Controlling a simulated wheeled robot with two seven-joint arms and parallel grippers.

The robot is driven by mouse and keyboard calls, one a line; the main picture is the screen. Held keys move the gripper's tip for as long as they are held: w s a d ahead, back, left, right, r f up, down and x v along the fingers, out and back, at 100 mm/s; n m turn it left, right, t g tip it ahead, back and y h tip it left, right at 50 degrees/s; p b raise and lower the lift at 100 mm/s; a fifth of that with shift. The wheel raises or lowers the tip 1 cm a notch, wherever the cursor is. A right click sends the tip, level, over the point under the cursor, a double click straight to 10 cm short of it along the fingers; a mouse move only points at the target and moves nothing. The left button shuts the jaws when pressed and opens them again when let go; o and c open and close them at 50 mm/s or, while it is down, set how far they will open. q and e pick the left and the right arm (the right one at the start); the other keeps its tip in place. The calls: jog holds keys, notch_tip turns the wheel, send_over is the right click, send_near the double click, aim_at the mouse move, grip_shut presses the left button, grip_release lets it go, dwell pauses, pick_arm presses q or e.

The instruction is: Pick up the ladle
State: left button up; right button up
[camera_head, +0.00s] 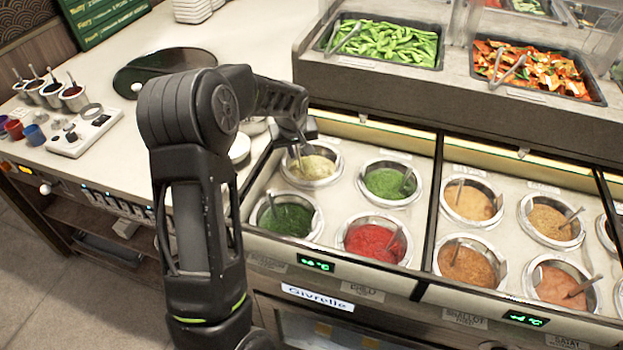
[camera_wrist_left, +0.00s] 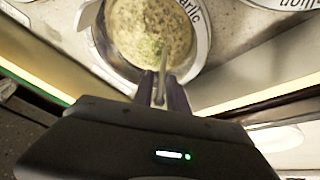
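A ladle (camera_wrist_left: 163,62) stands in a round metal well of pale, creamy garlic sauce (camera_wrist_left: 140,30), its thin grey handle leaning up and out. The same well (camera_head: 311,166) is at the back left of the sauce counter in the head view. My left gripper (camera_head: 297,138) reaches down over this well. In the left wrist view its two dark fingers (camera_wrist_left: 160,92) are close together, one on each side of the handle, and look shut on it. The ladle's bowl is hidden in the sauce. My right gripper is not in view.
Wells of dark green (camera_head: 286,222), green (camera_head: 384,183) and red sauce (camera_head: 372,240) sit close by, each with its own handle. Orange and brown sauces (camera_head: 473,201) fill wells on the right. A raised shelf (camera_head: 435,98) with vegetable trays stands behind.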

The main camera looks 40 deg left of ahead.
pick_arm(q)
jog(key=shift+c, duration=0.4)
grip_shut()
